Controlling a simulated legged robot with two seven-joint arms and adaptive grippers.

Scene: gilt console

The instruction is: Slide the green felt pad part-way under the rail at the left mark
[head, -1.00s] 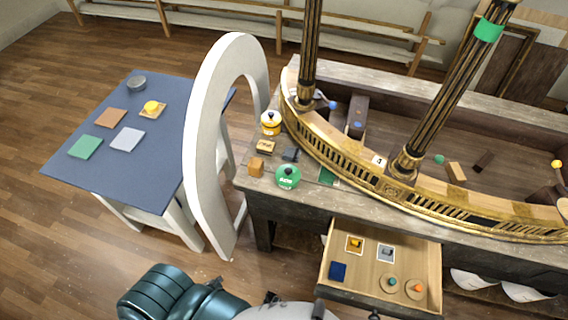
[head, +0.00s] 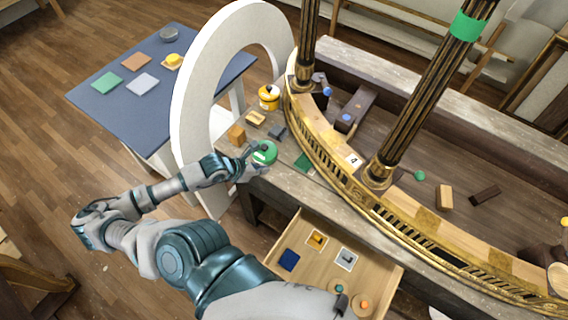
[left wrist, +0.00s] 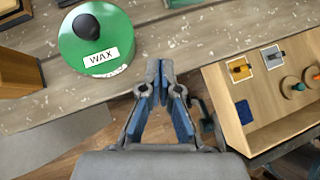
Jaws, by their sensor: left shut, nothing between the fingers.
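A green pad (head: 303,162) lies flat on the bench top against the front of the curved gilt rail (head: 328,163); I cannot tell whether any of it is under the rail. A green edge (left wrist: 182,3) shows at the top of the left wrist view. Another green square pad (head: 106,83) lies on the blue side table. My left gripper (head: 262,171) is beside the green wax tin (head: 264,153), left of the pad by the rail. In the left wrist view it (left wrist: 160,68) is shut and empty near the bench's front edge. My right gripper is not in view.
An open drawer (head: 384,272) with small items juts from the bench. A wooden block (head: 237,133), a yellow tin (head: 268,97) and a dark piece (head: 277,133) stand near the rail's left end. A white arch (head: 190,110) stands between side table and bench.

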